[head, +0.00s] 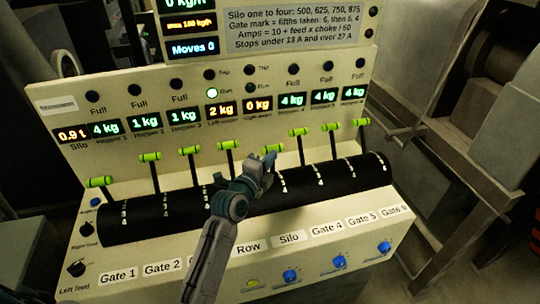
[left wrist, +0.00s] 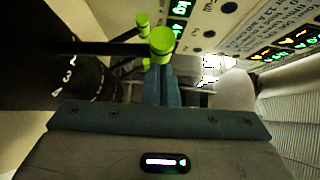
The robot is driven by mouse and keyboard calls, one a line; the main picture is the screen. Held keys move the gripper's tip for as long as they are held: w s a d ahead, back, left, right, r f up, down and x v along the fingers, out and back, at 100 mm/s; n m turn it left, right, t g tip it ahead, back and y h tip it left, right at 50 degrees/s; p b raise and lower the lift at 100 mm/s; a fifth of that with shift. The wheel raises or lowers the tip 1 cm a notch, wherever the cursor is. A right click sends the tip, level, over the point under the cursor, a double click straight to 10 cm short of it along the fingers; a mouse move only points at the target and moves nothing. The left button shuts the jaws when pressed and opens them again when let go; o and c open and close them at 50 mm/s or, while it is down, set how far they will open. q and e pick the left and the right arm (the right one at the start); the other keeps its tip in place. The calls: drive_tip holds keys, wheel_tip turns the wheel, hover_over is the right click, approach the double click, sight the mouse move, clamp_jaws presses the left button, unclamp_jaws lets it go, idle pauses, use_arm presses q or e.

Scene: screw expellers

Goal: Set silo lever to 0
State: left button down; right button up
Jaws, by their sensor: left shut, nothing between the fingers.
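The silo lever, with a lime-green handle (head: 273,148), stands above the black drum (head: 335,176), over the white Silo label (head: 289,238). My left gripper (head: 268,162) is at this lever, its shut fingers close beside the handle and partly hiding the lever's stem. In the left wrist view the shut blue-grey fingers (left wrist: 162,82) point at a green handle (left wrist: 162,40), which lies just at their tips and not between them. I cannot tell whether they touch. The silo lever's mark on the scale is hidden by the gripper. My right gripper is not in view.
The Row lever handle (head: 229,144) stands left of the gripper and the Gate 4 lever handle (head: 298,132) close on its right. More green-handled levers line both sides. The Silo display (head: 71,135) reads 0.9 t. Blue knobs (head: 291,276) sit on the front panel.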

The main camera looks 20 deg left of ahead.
sight(266, 147)
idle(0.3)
use_arm(q)
drive_tip(key=w+a+b, duration=0.2)
drive_tip(key=w, duration=0.1)
drive_tip(key=w+b, duration=0.1)
drive_tip(key=shift+w+a+b, duration=0.15)
drive_tip(key=shift+a+b, duration=0.25)
drive_tip(key=w+a+f+n+g+p, duration=0.1)
drive_tip(key=w+a+n+g, duration=0.1)
drive_tip(key=w, duration=0.3)
drive_tip(key=shift+a+f+g, duration=0.15)
drive_tip(key=shift+a+g, duration=0.25)
drive_tip(key=shift+a, duration=0.3)
drive_tip(key=shift+n, duration=0.3)
